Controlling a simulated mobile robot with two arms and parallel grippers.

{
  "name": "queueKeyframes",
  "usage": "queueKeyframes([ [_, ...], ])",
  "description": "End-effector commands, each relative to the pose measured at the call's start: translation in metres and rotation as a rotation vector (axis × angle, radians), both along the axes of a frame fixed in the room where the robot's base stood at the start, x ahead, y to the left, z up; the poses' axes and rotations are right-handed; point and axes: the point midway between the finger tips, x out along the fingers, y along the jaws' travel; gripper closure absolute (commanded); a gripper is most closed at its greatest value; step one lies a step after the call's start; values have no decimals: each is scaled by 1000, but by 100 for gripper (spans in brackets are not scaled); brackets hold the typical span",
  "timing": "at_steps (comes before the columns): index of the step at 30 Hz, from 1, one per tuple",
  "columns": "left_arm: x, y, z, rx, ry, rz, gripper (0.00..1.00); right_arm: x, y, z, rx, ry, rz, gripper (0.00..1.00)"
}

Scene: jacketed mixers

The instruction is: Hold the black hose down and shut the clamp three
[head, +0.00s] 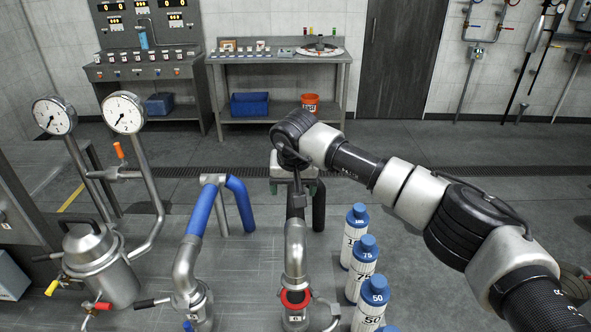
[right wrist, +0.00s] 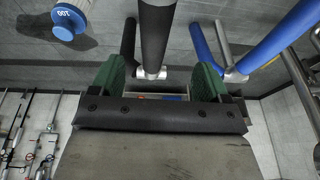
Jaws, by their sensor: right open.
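A black hose (head: 318,205) hangs under my right gripper, and its other dark leg (head: 297,203) meets a metal elbow pipe (head: 295,250) in front. At the foot of that pipe is a joint with a red ring (head: 294,300) and a metal clamp lever (head: 328,312); its number and whether it is shut cannot be told. My right gripper (head: 294,188) is above the black hose, its green fingers apart. In the right wrist view, the black hose (right wrist: 157,35) and its pale metal part show between the open fingers (right wrist: 160,80), with no grip on it. My left gripper is out of view.
A blue hose (head: 240,203) on a similar pipe stands to the left. Several blue-capped bottles (head: 362,262) stand close on the right. A metal vessel (head: 100,262) and two gauges (head: 123,113) are at the left. Open floor lies behind.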

Motion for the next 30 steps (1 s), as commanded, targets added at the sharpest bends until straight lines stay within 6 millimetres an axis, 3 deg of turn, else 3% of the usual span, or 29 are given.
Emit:
queueKeyframes([
  [5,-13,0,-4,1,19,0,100,4,-6,-2,-36,-6,2,23],
  [9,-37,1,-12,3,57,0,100,7,-6,-15,-34,-4,0,23],
  [13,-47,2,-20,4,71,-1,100,11,-6,-31,-32,-5,0,23],
  [17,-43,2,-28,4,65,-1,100,16,-5,-46,-31,-4,0,23],
  [24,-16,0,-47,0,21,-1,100,24,-5,-76,-30,-5,0,23],
  [30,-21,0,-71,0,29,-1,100,31,-5,-98,-30,-7,0,23],
])
